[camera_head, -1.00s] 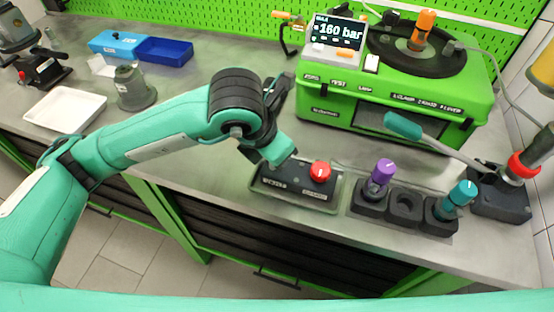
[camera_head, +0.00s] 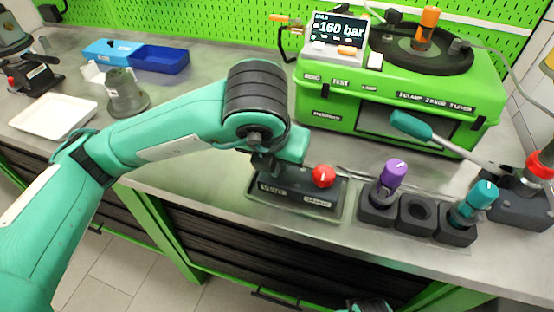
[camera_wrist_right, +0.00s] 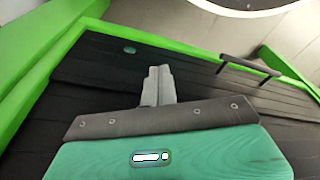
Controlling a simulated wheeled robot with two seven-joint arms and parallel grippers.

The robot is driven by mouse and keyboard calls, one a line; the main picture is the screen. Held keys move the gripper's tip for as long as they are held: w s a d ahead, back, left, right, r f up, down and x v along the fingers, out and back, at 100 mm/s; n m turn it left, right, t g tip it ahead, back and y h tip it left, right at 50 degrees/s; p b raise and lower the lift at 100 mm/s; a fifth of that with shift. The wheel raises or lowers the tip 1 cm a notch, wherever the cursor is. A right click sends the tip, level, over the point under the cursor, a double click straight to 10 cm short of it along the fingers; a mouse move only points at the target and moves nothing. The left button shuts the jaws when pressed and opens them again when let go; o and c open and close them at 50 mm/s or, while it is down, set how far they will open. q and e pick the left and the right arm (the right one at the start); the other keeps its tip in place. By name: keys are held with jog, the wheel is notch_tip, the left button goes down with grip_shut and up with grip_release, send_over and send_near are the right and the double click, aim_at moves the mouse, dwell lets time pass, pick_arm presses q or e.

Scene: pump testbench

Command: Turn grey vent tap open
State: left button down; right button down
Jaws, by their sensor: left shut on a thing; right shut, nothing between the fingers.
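A dark valve block (camera_head: 293,197) stands on the bench with two labels on its front and a red knob (camera_head: 323,176) on its right end. My left gripper (camera_head: 266,166) is down at the left end of this block, beside the red knob. It is shut on the grey vent tap there. The tap itself is hidden behind the fingers and wrist, so its angle cannot be told. My right gripper (camera_wrist_right: 158,84) is shut and empty, low in front of the dark drawer fronts.
A green test case (camera_head: 395,95) with a display reading 160 bar (camera_head: 338,32) stands behind the block. To the right are a dark socket holder (camera_head: 416,215) with purple (camera_head: 393,173) and teal (camera_head: 482,195) knobs, and a teal-handled lever (camera_head: 412,125). A white tray (camera_head: 52,116) lies left.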

jog(key=shift+w+r, duration=0.1)
jog(key=shift+r, duration=0.25)
pick_arm(q)
jog(key=c, duration=1.5)
grip_release()
jog(key=shift+o, duration=0.2)
jog(key=shift+r, duration=0.15)
